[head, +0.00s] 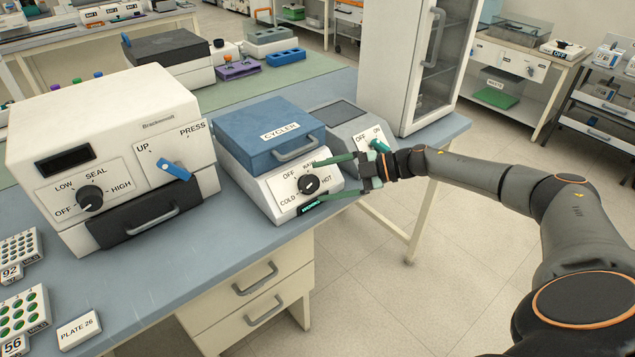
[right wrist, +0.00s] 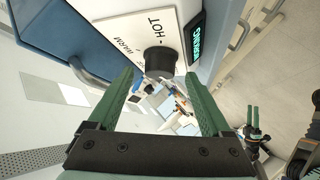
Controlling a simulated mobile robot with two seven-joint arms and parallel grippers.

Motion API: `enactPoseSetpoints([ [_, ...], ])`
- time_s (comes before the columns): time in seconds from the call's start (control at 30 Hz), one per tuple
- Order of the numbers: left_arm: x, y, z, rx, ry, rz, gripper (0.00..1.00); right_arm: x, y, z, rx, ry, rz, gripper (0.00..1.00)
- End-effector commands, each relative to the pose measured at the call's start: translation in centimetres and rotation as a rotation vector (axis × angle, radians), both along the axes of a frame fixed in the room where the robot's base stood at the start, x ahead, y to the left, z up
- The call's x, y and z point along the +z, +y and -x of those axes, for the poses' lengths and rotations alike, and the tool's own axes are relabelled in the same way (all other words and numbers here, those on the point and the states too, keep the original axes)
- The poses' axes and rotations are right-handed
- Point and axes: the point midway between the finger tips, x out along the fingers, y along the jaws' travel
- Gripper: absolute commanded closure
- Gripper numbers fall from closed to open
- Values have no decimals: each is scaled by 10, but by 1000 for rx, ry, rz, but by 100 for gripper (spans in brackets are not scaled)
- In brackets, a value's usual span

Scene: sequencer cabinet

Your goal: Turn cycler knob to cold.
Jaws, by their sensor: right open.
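The cycler (head: 258,137) is a white box with a blue lid on the bench. Its black round knob (head: 308,184) sits on a sloped front panel marked OFF, WARM, HOT and COLD. I cannot tell clearly where the knob points. My right gripper (head: 319,182) reaches in from the right with its green fingers open, one above and one below the knob. In the right wrist view, the knob (right wrist: 160,62) lies just beyond and between the open fingertips (right wrist: 160,77), with no clear contact.
A white sealer (head: 105,150) with a knob and blue lever stands left of the cycler. A grey device with a green switch (head: 380,146) is close behind my right gripper. A glass-door cabinet (head: 410,60) stands behind it. The bench front is mostly clear.

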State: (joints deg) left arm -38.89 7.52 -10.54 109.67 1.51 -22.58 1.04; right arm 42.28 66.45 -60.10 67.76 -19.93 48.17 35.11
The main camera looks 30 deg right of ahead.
Motion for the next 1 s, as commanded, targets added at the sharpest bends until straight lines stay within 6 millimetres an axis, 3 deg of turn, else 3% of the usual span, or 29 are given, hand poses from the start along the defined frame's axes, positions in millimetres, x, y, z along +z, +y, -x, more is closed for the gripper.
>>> enactPoseSetpoints([
  [0.2,-10,0,0,0,0,0,50,14,-38,31,-4,2,3,17],
  [0.43,-16,0,0,0,0,0,50,28,-63,53,-1,1,1,17],
  [1.0,-17,0,0,0,1,0,50,33,-70,59,0,-1,-1,17],
])
